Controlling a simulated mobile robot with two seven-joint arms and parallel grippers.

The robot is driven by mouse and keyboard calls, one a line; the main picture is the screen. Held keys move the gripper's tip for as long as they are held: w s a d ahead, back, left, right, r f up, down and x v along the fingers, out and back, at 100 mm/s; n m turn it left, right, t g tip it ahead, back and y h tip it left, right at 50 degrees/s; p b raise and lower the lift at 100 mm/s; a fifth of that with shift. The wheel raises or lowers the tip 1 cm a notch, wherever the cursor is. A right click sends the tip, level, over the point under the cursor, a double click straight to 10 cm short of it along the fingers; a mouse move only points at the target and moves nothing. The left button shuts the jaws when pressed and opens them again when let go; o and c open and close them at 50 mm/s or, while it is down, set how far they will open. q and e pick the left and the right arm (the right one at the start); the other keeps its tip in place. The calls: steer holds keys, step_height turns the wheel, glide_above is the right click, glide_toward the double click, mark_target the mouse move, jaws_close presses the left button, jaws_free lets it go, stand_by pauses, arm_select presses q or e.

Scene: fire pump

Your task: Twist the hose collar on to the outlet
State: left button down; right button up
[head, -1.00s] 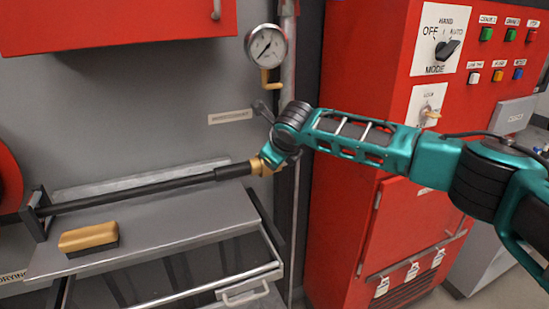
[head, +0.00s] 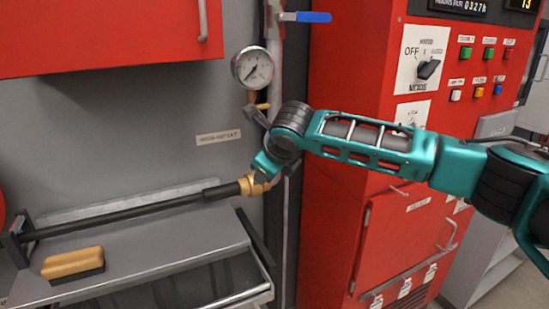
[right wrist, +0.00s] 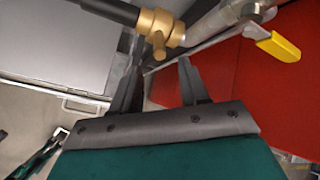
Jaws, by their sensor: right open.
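The brass hose collar (head: 255,183) is on the right end of a black hose (head: 130,212). In the right wrist view, the collar (right wrist: 158,28) has a short brass stub and meets or lies in line with a grey pipe (right wrist: 222,18), which seems to be the outlet. I cannot tell whether they are joined. My right gripper (right wrist: 160,75) is open and empty, its fingers pointing towards the collar with a gap between. In the head view, my right wrist (head: 270,160) is just above the collar and hides part of the pipe behind. My left gripper is not seen.
A grey shelf (head: 170,250) below the hose holds a tan-topped brush (head: 73,264). A gauge (head: 252,68) and a blue-handled valve (head: 305,17) are on the pipework above. A yellow handle (right wrist: 280,46) is near the grey pipe. A red control cabinet (head: 350,80) stands at right.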

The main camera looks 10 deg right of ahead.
steer(key=v, duration=0.6)
steer(key=shift+s+r, duration=0.15)
steer(key=shift+c, duration=0.2)
